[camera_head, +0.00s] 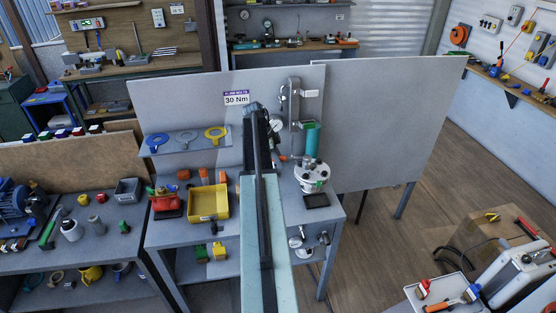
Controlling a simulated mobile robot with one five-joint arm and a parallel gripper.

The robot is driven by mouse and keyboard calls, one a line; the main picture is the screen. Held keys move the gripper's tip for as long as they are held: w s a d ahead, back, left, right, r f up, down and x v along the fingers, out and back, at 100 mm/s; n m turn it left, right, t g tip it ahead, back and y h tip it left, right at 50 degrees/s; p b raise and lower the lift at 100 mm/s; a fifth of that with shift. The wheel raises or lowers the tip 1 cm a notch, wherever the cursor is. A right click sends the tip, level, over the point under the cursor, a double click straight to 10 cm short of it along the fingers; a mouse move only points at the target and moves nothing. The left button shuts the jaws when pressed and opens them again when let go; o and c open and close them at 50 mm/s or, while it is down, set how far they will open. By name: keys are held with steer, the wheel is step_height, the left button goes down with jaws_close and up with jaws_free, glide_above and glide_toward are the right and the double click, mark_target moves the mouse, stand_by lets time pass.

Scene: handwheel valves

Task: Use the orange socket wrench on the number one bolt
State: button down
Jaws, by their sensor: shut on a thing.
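My arm reaches forward up the middle of the camera_head view, and its dark links hide what lies straight behind them. My gripper's fingers cannot be made out. A small orange piece (282,157) shows just right of the arm. It may be part of the orange socket wrench, but too little shows to tell. A white round flange (312,177) with several bolts and green marks stands on the bench right of the arm, below a teal cylinder (312,138). The bolt numbers are too small to read, so the number one bolt cannot be picked out.
A wall shelf (185,149) left of the arm carries a blue ring tool (157,141) and a yellow one (215,133). A "30 Nm" sign (236,99) hangs above. A yellow bin (208,202) stands on the bench. A dark pad (316,201) lies before the flange.

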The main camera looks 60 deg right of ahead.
steer(key=shift+f+b, duration=0.95)
steer(key=shift+f, duration=0.3)
steer(key=shift+f, duration=0.2)
